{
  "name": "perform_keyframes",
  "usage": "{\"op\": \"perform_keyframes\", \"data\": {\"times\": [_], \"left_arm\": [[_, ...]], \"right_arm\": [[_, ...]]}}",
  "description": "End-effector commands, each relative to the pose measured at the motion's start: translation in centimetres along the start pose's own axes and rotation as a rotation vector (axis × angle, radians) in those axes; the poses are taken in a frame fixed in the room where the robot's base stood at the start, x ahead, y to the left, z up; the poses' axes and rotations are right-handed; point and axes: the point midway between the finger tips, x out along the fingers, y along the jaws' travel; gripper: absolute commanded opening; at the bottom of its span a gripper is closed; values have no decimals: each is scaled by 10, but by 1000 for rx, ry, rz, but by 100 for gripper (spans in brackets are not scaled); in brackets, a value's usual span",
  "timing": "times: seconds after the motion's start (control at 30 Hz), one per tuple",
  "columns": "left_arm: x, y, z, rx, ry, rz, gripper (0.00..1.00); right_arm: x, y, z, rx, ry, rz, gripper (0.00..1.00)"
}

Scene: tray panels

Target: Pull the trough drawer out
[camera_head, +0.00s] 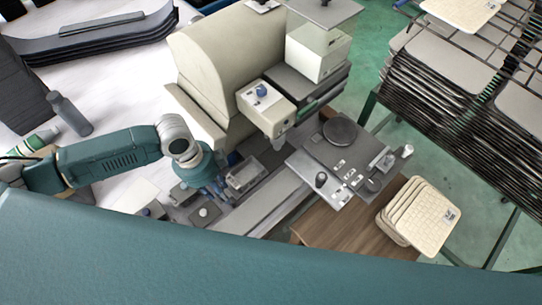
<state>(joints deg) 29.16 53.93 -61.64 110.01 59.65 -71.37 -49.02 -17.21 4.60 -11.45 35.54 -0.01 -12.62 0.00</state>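A small grey box-like metal part (246,176), which looks like the trough drawer, sits low at the front of the beige machine (225,60). I cannot tell how far out it is. My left arm reaches in from the left and bends down at the wrist. My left gripper (222,188) is small and dark at the arm's end, just left of the grey part. I cannot tell whether it touches it, and its fingers are not clear. My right gripper is not in view. A wide teal surface, part of my own body, hides the bottom of the view.
A grey control panel (318,188) with knobs stands right of the trough. A stack of beige panels (428,215) lies on a wooden table (345,235). A rack of stacked trays (450,75) fills the upper right. A grey bottle (70,113) stands at left.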

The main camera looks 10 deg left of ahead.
Motion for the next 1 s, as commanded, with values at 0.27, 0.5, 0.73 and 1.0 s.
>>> {"op": "perform_keyframes", "data": {"times": [0.27,0.5,0.73,1.0], "left_arm": [[-20,1,-5,1,2,2,34],[-40,1,-10,2,3,1,34],[-61,0,-14,1,3,0,34],[-68,1,-15,1,3,3,34]], "right_arm": [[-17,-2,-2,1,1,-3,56],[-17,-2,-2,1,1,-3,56],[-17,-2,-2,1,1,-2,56],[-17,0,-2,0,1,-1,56]]}}
